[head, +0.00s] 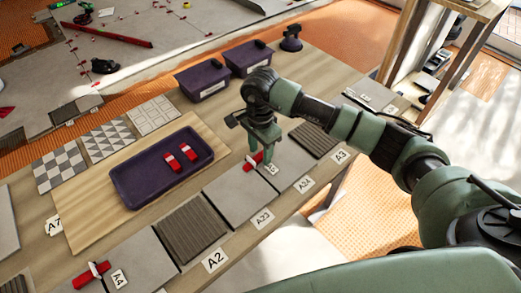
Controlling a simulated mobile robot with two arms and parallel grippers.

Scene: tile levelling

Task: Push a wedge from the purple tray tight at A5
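The purple tray (128,192) lies on a wooden board at centre left, with two red wedges (181,158) in it. My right gripper (262,158) points down over the row of tiles at the table's front edge. A red wedge (253,160) is at its fingertips, and the gripper looks shut on it. A small white piece (272,168) shows just right of the fingertips, at the joint between two grey tiles; the fingers partly hide it. I cannot read a label A5 anywhere. My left gripper is out of view.
Labels A2 (215,260), A23 (263,219), A24 (303,184) and A3 (340,156) line the front edge. Another red wedge (92,274) sits in a white clip near A4. Two purple bins (203,82) and patterned tiles (109,141) stand behind.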

